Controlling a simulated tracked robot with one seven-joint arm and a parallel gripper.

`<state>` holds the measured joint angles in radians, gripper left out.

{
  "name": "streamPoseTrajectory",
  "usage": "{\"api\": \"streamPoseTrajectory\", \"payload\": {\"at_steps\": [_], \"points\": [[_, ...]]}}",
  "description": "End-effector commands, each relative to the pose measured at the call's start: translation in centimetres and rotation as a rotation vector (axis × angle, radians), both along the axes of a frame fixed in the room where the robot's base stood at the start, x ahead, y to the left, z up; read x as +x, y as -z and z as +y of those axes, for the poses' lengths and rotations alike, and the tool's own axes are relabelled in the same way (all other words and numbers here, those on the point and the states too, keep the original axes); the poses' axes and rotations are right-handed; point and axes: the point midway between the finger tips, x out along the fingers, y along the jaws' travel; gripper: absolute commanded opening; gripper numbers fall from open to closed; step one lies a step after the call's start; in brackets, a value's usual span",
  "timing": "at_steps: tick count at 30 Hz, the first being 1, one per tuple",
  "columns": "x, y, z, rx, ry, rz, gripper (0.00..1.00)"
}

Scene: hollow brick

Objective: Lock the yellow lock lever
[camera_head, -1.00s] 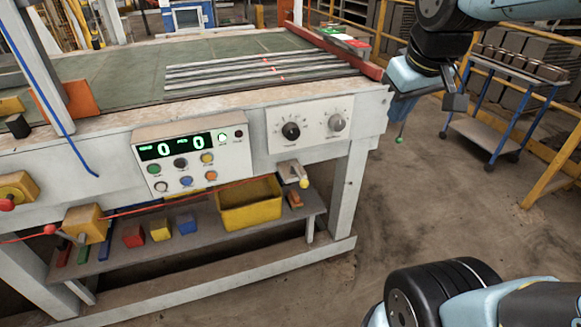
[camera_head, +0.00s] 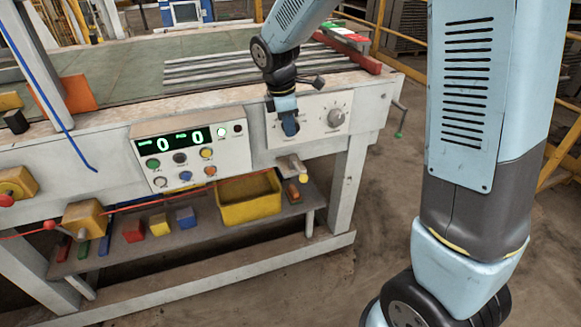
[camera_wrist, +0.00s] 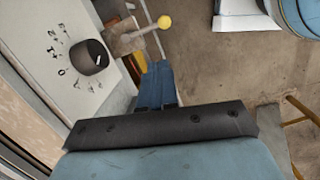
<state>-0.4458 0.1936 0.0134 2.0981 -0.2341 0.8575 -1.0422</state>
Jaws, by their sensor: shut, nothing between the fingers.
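The lock lever (camera_head: 299,172) sticks out from a metal bracket under the right end of the bench panel, its yellow knob (camera_head: 303,179) at the tip. In the wrist view the yellow knob (camera_wrist: 164,22) and the bracket (camera_wrist: 124,40) lie beyond my fingertips. My gripper (camera_head: 290,128) points down in front of the dial plate, above the lever and apart from it in the head view. In the wrist view my gripper (camera_wrist: 158,72) has its blue fingers together, with nothing between them, their tips close to the bracket. Whether they touch it I cannot tell.
The dial plate (camera_head: 310,112) is just behind my gripper; its left dial (camera_wrist: 90,58) shows in the wrist view. A control box (camera_head: 195,150) with a green display sits to the left. A yellow bin (camera_head: 250,205) stands on the shelf below. Open floor lies at the right.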

Motion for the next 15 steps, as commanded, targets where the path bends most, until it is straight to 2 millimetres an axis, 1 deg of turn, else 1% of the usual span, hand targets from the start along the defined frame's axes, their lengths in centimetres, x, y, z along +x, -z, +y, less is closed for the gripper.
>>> {"api": "streamPoseTrajectory", "payload": {"at_steps": [1, 3, 6, 10, 15], "points": [[0.3, 1.1, 1.0, -0.014, -0.047, 0.019, 0.0], [0.6, 2.2, 1.9, -0.028, -0.103, 0.035, 0.0], [0.9, 3.3, 2.9, -0.042, -0.157, 0.053, 0.0], [1.1, 3.8, 3.4, -0.047, -0.187, 0.061, 0.0], [1.1, 3.9, 3.4, -0.049, -0.19, 0.061, 0.0]]}}
